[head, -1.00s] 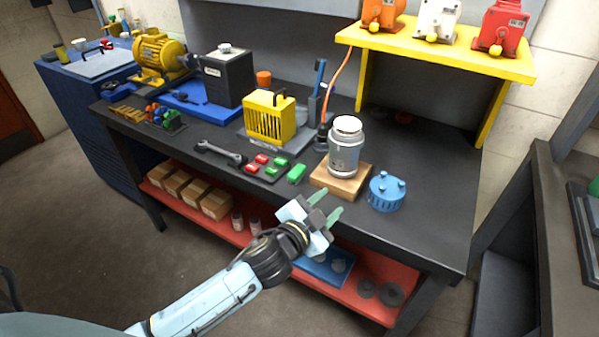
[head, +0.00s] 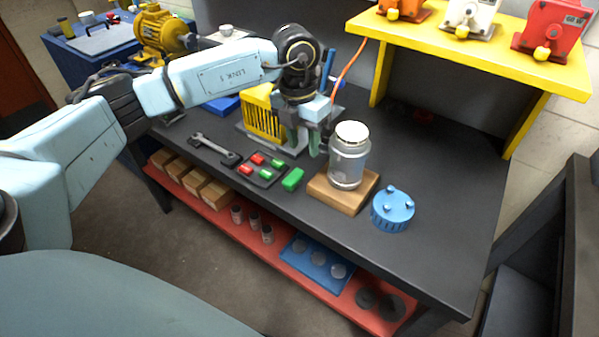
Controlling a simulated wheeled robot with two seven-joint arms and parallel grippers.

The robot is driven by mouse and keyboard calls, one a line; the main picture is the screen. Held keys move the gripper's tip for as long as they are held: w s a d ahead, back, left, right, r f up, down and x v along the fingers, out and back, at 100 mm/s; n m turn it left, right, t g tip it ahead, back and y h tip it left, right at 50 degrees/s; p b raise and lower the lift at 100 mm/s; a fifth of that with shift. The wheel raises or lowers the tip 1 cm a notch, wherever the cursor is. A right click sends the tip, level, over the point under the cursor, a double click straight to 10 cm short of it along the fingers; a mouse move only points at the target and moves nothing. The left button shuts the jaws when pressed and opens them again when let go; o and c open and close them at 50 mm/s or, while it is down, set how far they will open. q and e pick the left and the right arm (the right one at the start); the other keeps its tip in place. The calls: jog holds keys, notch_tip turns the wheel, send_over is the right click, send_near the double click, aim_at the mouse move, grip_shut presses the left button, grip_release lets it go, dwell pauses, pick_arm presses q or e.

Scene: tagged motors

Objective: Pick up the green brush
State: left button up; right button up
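A bright green block (head: 292,180), which looks like the green brush, lies on the dark bench top. It is just right of a small dark tray (head: 266,183) that holds red and green blocks. My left gripper (head: 303,150) hangs fingers down above the bench, behind the green block and apart from it. Its two fingers are spread with nothing seen between them. The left gripper hides part of the yellow caged unit and the things behind it. My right gripper is not in view.
A silver canister (head: 348,156) on a wooden block (head: 343,191) stands close right of the green block. A blue round cap (head: 393,209) is further right. A wrench (head: 216,149) lies to the left and a yellow caged unit (head: 262,118) behind. The bench's right side is clear.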

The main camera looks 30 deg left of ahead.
pick_arm(q)
jog(key=a, duration=0.2)
jog(key=y, duration=0.1)
send_over(293, 176)
notch_tip(293, 176, down, 7)
jog(key=shift+w+d+f, duration=0.15)
jog(key=f, duration=0.5)
jog(key=shift+s+f, duration=0.1)
jog(key=shift+s, duration=0.1)
jog(key=c, duration=0.8)
jog(key=shift+o, duration=0.2)
notch_tip(293, 176, up, 10)
jog(key=shift+r, duration=0.1)
